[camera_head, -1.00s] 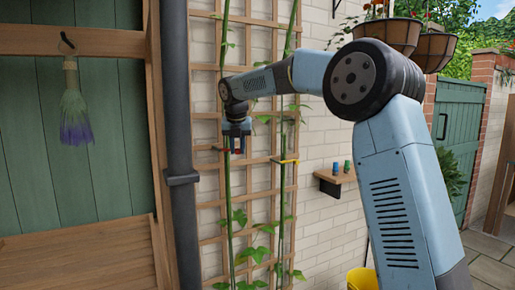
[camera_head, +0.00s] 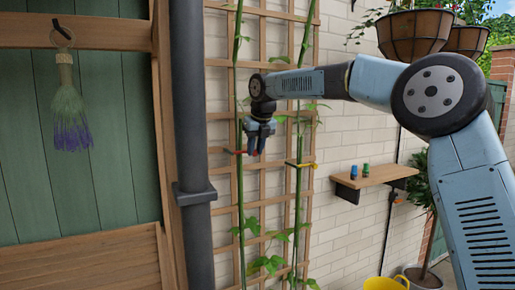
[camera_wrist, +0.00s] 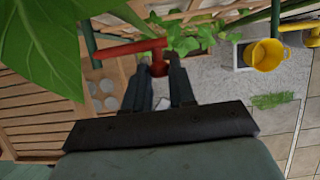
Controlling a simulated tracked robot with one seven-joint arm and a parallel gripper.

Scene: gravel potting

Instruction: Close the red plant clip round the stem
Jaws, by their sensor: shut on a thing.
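The red plant clip (camera_head: 233,151) is at the left green stem (camera_head: 240,190) on the trellis. In the wrist view, a red bar of the clip (camera_wrist: 130,48) runs right from beside a green stem (camera_wrist: 88,40), and a red end sits between my fingertips. My gripper (camera_head: 254,151) is just right of that stem; in the wrist view, my gripper (camera_wrist: 158,68) is shut on the clip's red end. Leaves hide part of the clip, and I cannot tell whether it closes round the stem.
A yellow clip (camera_head: 300,165) is on the right stem (camera_head: 298,200). A wooden shelf (camera_head: 375,177) holds two small blue and green items. A dark drainpipe (camera_head: 188,120) stands left of the trellis. A yellow bucket (camera_head: 385,284) is low on the right. Leaves crowd my wrist view.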

